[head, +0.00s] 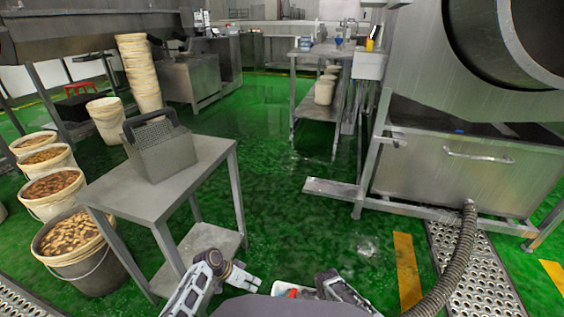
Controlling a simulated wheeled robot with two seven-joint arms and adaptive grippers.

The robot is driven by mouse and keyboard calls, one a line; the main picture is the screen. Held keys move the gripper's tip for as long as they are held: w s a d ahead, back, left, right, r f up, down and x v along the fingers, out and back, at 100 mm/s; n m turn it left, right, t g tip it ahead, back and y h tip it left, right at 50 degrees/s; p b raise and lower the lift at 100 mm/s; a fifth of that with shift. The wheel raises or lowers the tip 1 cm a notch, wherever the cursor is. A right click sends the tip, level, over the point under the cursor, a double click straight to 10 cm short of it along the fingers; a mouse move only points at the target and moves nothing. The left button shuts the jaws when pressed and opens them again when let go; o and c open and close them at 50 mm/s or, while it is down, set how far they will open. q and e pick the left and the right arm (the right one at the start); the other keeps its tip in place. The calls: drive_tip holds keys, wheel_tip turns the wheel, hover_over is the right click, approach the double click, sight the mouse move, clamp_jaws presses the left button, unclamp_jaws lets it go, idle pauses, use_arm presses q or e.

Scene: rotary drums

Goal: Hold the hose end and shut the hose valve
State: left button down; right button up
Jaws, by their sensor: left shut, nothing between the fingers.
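A ribbed grey-brown hose (453,262) hangs from the lower front of the steel tank (430,174) at the right. It curves down and left and leaves the picture at the bottom edge. I cannot make out its end or a valve. My left gripper (246,281) is low at the bottom centre, shut and empty, well to the left of the hose and apart from it. My right arm shows at the bottom, right of centre, but its gripper cannot be made out. A small red and white item (290,292) at the bottom centre is mostly hidden.
A steel table (205,163) with a perforated metal box (160,148) stands at the left. Several buckets of brown pieces (70,238) line the left side. A large drum (475,50) sits above the tank. Perforated floor grating (480,287) lies under the hose. The green floor (280,200) between is clear.

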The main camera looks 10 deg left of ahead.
drive_tip(key=shift+o, duration=1.2)
drive_tip(key=shift+a+r+p, duration=0.1)
drive_tip(key=shift+r+p, duration=0.3)
drive_tip(key=shift+p, duration=0.05)
drive_tip(key=shift+o, duration=1.2)
drive_tip(key=shift+r, duration=0.25)
wheel_tip(320, 180, up, 11)
drive_tip(key=shift+r, duration=0.2)
drive_tip(key=shift+s+p, duration=0.1)
drive_tip(key=shift+p, duration=0.2)
idle(0.4)
